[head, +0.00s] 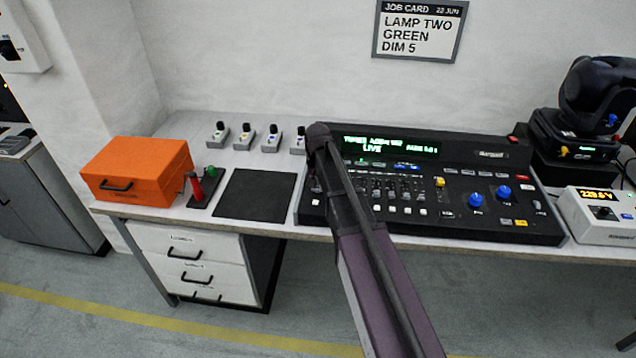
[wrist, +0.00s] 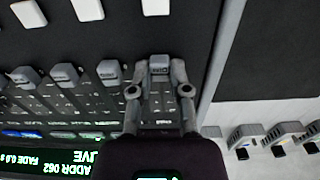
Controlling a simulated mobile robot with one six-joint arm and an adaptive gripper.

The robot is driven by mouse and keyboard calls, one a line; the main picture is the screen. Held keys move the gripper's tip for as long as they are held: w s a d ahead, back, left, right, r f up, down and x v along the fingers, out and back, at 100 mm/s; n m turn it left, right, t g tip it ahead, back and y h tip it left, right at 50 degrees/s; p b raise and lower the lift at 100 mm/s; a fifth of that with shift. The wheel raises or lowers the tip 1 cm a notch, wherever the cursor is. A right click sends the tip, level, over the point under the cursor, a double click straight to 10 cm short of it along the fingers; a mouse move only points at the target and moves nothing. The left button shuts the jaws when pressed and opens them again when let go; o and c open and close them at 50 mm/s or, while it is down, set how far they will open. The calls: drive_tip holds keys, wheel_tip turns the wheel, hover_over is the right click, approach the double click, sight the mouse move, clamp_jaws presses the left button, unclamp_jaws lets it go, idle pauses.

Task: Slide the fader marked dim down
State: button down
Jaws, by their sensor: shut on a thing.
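In the wrist view my gripper (wrist: 159,72) is shut on a grey fader cap (wrist: 159,61), one fingertip on each side of it. This cap is the end one of a row on the black console (head: 470,222), beside the console's side edge. Its marking is too small to read, so I cannot tell whether it says dim. Other grey fader caps (wrist: 108,70) stand beside it in the row. In the head view my arm covers the console's left part and hides the held cap.
White buttons (wrist: 88,9) lie beyond the fader row. A lit green display (head: 390,146) is on the console. A job card (head: 419,29) reads LAMP TWO GREEN DIM 5. A black mat (head: 255,194), an orange case (head: 137,170) and several small switch units (head: 271,140) are left of the console.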

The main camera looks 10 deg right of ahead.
drive_tip(key=shift+s, duration=0.1)
drive_tip(key=c, duration=0.6)
unclamp_jaws()
drive_tip(key=shift+o, duration=0.2)
drive_tip(key=shift+w, duration=0.2)
